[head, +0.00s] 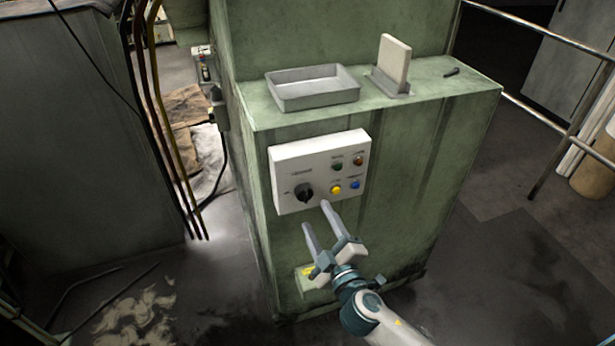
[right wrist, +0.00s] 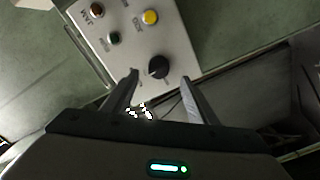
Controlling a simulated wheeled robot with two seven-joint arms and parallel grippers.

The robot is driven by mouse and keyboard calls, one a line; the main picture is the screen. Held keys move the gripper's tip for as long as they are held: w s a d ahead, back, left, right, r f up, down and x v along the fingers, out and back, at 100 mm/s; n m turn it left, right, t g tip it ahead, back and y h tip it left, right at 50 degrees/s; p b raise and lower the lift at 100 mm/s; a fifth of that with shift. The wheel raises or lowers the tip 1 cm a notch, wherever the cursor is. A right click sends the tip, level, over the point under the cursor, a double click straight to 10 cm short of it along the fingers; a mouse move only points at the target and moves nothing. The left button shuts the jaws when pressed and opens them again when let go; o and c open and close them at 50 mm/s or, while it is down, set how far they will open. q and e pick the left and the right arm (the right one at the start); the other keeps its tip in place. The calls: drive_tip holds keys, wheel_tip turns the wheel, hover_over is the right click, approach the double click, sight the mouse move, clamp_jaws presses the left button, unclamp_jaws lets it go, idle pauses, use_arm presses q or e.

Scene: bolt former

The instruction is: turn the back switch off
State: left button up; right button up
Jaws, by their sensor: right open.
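A white control panel (head: 318,168) is fixed to the front of the green machine. It carries a black rotary switch (head: 304,192) at its lower left and several coloured buttons to the right. In the right wrist view the black switch (right wrist: 158,67) lies just beyond and between the fingertips, not touched. My right gripper (head: 317,214) is open and empty, just below the panel, with its fingers pointing up towards it. The right wrist view also shows its two fingers (right wrist: 159,76) spread apart. The switch's label is too small to read. My left gripper is out of view.
The green machine (head: 400,190) has a top ledge with a grey metal tray (head: 313,88), an upright white plate in a holder (head: 394,65) and a small dark bolt (head: 452,71). Cables (head: 165,130) hang at the left. A railing (head: 540,35) runs at the right.

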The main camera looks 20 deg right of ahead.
sight(307, 198)
drive_tip(key=shift+s+a+r, duration=0.15)
drive_tip(key=shift+s+r, duration=0.05)
drive_tip(key=shift+w, duration=0.15)
drive_tip(key=w, duration=0.8)
drive_tip(key=shift+a, duration=0.1)
drive_tip(key=shift+w+f+m+b, duration=0.15)
drive_tip(key=shift+f+m+b, duration=0.15)
drive_tip(key=shift+m+b, duration=0.25)
drive_tip(key=m+b, duration=0.1)
drive_tip(key=m, duration=0.2)
drive_tip(key=shift+b, duration=0.3)
drive_tip(key=m+b, duration=0.1)
drive_tip(key=m, duration=0.2)
drive_tip(key=shift+f, duration=0.1)
drive_tip(key=m, duration=0.1)
drive_tip(key=m+b, duration=0.1)
drive_tip(key=m, duration=0.1)
drive_tip(key=shift+r, duration=0.3)
drive_tip(key=shift+m, duration=0.45)
